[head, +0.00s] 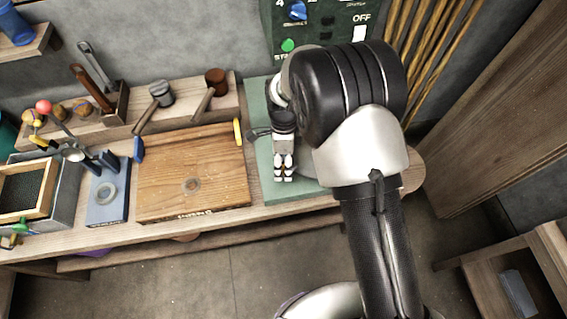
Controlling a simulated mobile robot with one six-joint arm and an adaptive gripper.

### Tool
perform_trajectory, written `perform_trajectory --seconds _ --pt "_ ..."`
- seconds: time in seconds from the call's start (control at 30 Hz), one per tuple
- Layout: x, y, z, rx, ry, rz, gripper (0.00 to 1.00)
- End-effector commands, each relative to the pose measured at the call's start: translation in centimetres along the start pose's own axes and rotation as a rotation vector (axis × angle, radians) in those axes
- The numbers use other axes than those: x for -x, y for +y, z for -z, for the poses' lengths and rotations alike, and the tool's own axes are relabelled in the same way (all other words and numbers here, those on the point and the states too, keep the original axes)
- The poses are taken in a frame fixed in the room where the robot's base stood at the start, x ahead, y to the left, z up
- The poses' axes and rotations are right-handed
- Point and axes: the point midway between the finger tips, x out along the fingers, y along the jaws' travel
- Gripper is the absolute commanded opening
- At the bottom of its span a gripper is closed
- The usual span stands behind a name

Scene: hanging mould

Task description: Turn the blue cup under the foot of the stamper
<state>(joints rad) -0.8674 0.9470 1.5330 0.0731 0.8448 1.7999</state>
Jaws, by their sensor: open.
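My gripper (283,178) points down over the green base plate (287,193), its white-tipped fingers a little apart with nothing seen between them. My arm covers much of the plate's right side, including part of a grey round piece (308,182) beside the gripper. A green control box (324,30) with a blue knob, a green button and an OFF label stands behind. I cannot make out the stamper's foot or a cup under it; my arm may hide them. A blue translucent cup (16,28) stands on the wall shelf at the far upper left, away from my gripper.
A wooden board (190,165) lies left of the green plate. Further left are a blue stand (107,203) with a ring and a framed mesh box (27,188). Mallets (212,85) and tools stand along the rear ledge. Wooden poles (430,50) lean at the back right.

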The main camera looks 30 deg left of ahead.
Motion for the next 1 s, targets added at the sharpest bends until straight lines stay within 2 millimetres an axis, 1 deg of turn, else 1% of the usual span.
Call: perform_trajectory --seconds 0.27,0.37,0.47,0.7,0.8,0.9,1.0 --pt "0.0 0.1 0.1 0.001 0.002 -0.002 0.49" --pt "0.6 0.0 0.1 0.001 0.002 -0.002 0.49" --pt "2.0 -0.1 0.1 0.001 0.001 0.002 0.49" --pt "7.1 -0.1 0.0 0.001 0.001 0.002 0.49" --pt "9.1 -0.1 0.0 0.001 0.001 0.002 0.49" --pt "10.6 -0.1 0.0 0.001 0.001 0.001 0.49" --pt "11.4 0.0 0.0 0.001 0.001 0.000 0.49"
